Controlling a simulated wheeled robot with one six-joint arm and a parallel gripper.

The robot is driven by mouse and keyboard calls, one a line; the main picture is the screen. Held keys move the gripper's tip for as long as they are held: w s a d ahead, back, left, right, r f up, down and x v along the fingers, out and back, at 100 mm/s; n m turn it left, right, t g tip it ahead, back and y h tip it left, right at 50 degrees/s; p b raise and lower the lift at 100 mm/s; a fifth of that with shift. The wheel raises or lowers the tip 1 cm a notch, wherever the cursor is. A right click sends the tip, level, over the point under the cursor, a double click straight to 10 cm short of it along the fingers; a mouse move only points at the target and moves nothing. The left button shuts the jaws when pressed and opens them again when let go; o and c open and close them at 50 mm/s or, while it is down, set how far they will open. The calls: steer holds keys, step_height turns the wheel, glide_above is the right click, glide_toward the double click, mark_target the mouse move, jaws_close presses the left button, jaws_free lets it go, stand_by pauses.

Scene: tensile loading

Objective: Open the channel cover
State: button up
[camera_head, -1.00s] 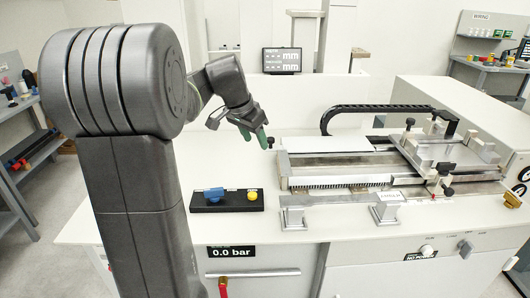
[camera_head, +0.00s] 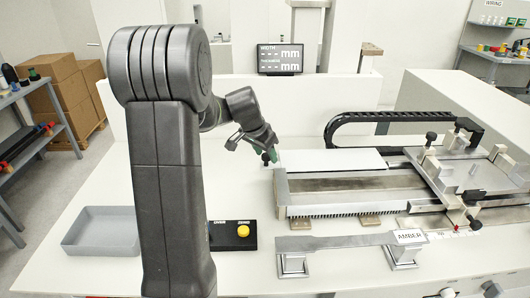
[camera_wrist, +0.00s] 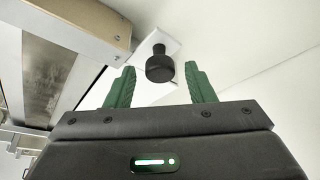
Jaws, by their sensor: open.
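The channel cover (camera_head: 330,160) is a flat white plate lying over the left part of the metal channel (camera_head: 345,184). A black knob (camera_head: 265,158) shows at its left end. In the wrist view the knob (camera_wrist: 160,66) stands on a white plate, centred ahead of my gripper. My gripper (camera_head: 264,154) is open, its green fingers (camera_wrist: 160,84) apart with nothing held. The knob appears in the gap just beyond the fingertips. Whether the fingers touch it I cannot tell.
A carriage with several black knobs (camera_head: 470,165) sits at the right, with a black cable chain (camera_head: 400,117) behind. A grey tray (camera_head: 100,232) and yellow button (camera_head: 243,231) are at the left.

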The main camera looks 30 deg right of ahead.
jaws_close()
